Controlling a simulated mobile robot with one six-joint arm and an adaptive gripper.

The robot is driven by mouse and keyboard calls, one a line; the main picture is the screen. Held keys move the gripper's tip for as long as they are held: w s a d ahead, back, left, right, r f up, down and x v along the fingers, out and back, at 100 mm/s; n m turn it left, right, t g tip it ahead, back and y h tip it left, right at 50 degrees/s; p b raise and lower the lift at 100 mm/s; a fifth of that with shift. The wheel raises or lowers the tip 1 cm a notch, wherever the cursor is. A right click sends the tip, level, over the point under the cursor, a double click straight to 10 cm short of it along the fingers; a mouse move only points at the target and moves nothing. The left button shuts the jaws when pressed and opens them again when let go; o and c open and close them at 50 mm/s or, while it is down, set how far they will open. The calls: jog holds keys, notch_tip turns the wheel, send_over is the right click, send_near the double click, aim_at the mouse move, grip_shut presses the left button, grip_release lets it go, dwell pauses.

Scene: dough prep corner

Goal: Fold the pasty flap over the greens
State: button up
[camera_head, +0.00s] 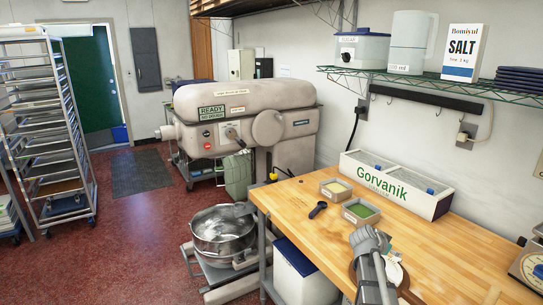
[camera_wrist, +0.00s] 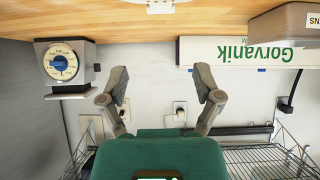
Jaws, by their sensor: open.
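The pasty dough (camera_head: 394,274) shows as a pale patch beside my arm, on a round brown board (camera_head: 404,292) near the front of the wooden table. My arm hides much of it, so the flap and the greens on it cannot be made out. My gripper (camera_head: 368,239) is above the board in the head view. In the wrist view my gripper (camera_wrist: 160,98) has its two fingers wide apart with nothing between them. A pale edge (camera_wrist: 160,5) at the top of that view may be the dough.
Small bins of green (camera_head: 361,210) and yellow (camera_head: 336,188) filling and a dark scoop (camera_head: 317,210) lie left of my gripper. The Gorvanik box (camera_head: 390,186) stands along the wall. A dial scale (camera_head: 529,266) is at right. The table between is clear.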

jog(key=s+a+f+n+g+y, duration=0.1)
jog(key=s+a+f+n+y, duration=0.1)
jog(key=a, duration=0.7)
jog(key=s+a+f+n+g+y, duration=0.2)
jog(key=s+a+f+n+y, duration=0.1)
jog(key=s+a+n, duration=0.3)
jog(key=s+a+f+n+g+y, duration=0.1)
jog(key=s+a+n+y, duration=0.3)
jog(key=s+a, duration=0.4)
jog(key=a+f, duration=0.1)
jog(key=a, duration=0.4)
jog(key=shift+a+f+g+y, duration=0.2)
jog(key=shift+f+g+y, duration=0.1)
jog(key=shift+g+y, duration=0.1)
jog(key=c, duration=0.3)
jog(key=shift+a, duration=0.1)
jog(key=shift+c, duration=0.3)
jog(key=shift+w+a+n, duration=0.1)
jog(key=shift+a+n, duration=0.15)
jog(key=shift+n, duration=0.05)
jog(key=shift+s, duration=0.25)
